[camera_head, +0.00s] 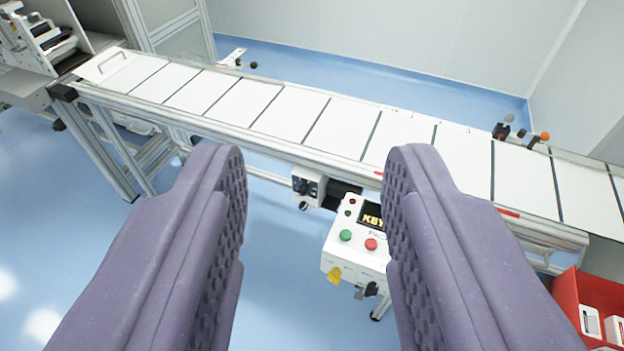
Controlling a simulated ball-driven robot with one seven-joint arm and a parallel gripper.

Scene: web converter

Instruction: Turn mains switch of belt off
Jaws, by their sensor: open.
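The belt (250,105) is a long white conveyor with dark cross lines on a metal frame. A white control box (338,262) hangs at its near side, with a green button (345,235), a red button (371,244) and a small display partly hidden by my right finger. A yellow part (334,275) and a dark knob-like part (371,289) are low on its front. A smaller grey box (308,187) with dark switch-like parts sits left of it under the belt edge. I cannot tell which part is the mains switch. My gripper (315,155) is open and empty, its fingers framing both boxes.
A red bin (580,300) with small packages stands at the lower right. A machine (40,45) stands at the belt's far left end. Small sensor-like parts (520,135) rise at the belt's far edge. Blue floor (90,240) is clear at the left.

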